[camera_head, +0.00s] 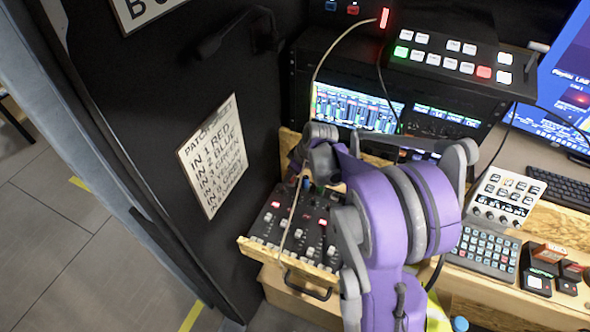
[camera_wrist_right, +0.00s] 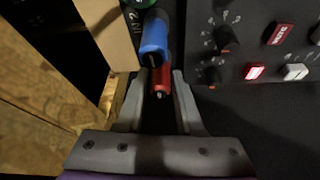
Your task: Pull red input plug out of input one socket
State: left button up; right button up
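In the wrist view, the red plug (camera_wrist_right: 161,78) stands between the two fingertips of my right gripper (camera_wrist_right: 158,90). The fingers look open, with a narrow dark gap on either side of the plug. A blue plug (camera_wrist_right: 154,38) stands just beyond the red one and partly covers it. A green plug (camera_wrist_right: 143,3) shows at the top edge. My left gripper is not in view.
A patch list sign (camera_head: 213,155) is on the dark wall at left. Wooden trim (camera_wrist_right: 103,28) runs close beside the plugs. A rack with lit screens (camera_head: 357,107) stands behind the arm. A pale cable (camera_head: 290,215) hangs over the mixer. A keypad (camera_head: 484,252) sits right.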

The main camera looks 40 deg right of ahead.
jog(key=shift+w+f, duration=0.1)
jog(key=shift+f, duration=0.15)
grip_shut()
grip_release()
jog(key=shift+r, duration=0.1)
